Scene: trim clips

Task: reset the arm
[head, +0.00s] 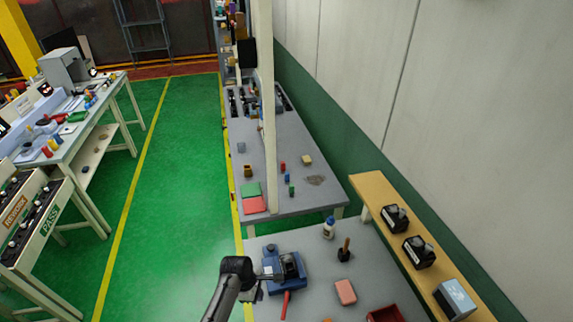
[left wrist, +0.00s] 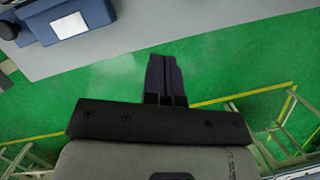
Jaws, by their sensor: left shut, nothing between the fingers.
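My left arm comes in at the bottom of the head view, with its gripper (head: 266,278) at the left edge of the near grey table, beside a blue device (head: 291,268). In the left wrist view the two dark fingers (left wrist: 164,78) are together and empty, with green floor behind them. The blue device also shows there (left wrist: 78,18), at the top left on the table, apart from the fingers. In the head view I cannot tell whether the gripper touches the device. My right gripper is out of view.
On the near table (head: 312,292) are a red-handled tool (head: 286,305), a pink block (head: 346,292), a white bottle (head: 329,228) and a red bin (head: 385,314). A wooden shelf (head: 372,192) with black devices stands on the right. Green floor (head: 175,220) is open on the left.

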